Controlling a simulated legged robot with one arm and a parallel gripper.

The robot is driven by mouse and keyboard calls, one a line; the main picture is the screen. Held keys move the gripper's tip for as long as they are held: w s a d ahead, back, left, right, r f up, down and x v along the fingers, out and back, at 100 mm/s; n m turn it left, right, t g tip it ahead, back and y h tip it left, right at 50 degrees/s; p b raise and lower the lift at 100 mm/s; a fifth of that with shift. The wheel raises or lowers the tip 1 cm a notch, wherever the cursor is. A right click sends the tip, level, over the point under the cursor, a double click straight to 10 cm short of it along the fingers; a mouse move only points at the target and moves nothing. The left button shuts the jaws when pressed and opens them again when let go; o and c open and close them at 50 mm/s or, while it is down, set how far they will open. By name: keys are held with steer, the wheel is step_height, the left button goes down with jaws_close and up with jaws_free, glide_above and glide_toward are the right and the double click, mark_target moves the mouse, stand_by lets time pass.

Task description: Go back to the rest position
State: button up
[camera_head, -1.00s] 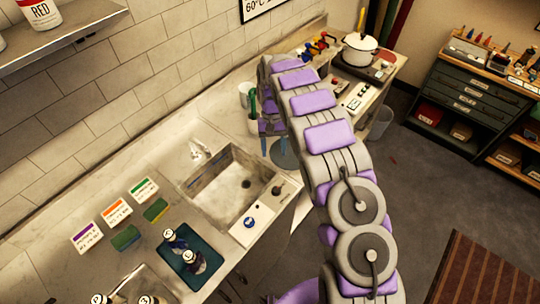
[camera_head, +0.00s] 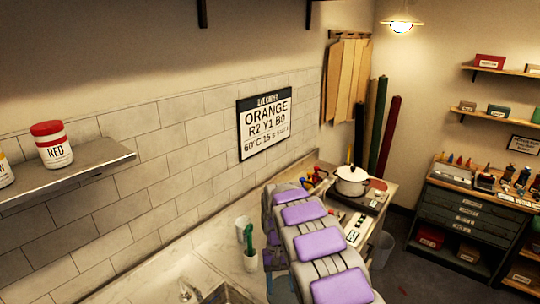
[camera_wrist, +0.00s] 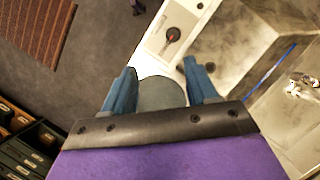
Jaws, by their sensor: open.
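My gripper (camera_wrist: 162,78) shows in the wrist view with its two blue fingers spread apart, open and with nothing held between them. A grey rounded surface (camera_wrist: 162,93) shows between the fingers; I cannot tell what it is. The sink (camera_wrist: 285,100) lies to the right of the fingers in that view. In the head view my purple and grey arm reaches up from the bottom edge and bends down at its far end.
A white pot (camera_head: 351,182) stands on a burner at the counter's far end, near colored-handled tools (camera_head: 316,180). A shelf (camera_head: 70,170) with a red-lidded jar (camera_head: 51,145) is at left. A drawer cabinet (camera_head: 470,215) stands at right. Open floor (camera_head: 415,275) lies between.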

steer(key=s+d+r+b, duration=0.2)
steer(key=s+d+r, duration=0.1)
steer(key=s, duration=0.2)
steer(key=s+d+r+m+t+b, duration=0.1)
steer(key=s+d+r, duration=0.2)
steer(key=s, duration=0.3)
steer(key=s+d+r+b, duration=0.2)
steer(key=s+d+r, duration=0.1)
steer(key=s, duration=0.2)
steer(key=s+d+f+b, duration=0.1)
steer(key=s+f+b, duration=0.1)
steer(key=s, duration=0.9)
steer(key=s+d+f+t+b, duration=0.1)
steer(key=s+f+b, duration=0.1)
steer(key=s, duration=1)
steer(key=shift+s+f+y+b, duration=0.15)
steer(key=shift+s+y+b, duration=0.1)
steer(key=shift+y+b, duration=0.15)
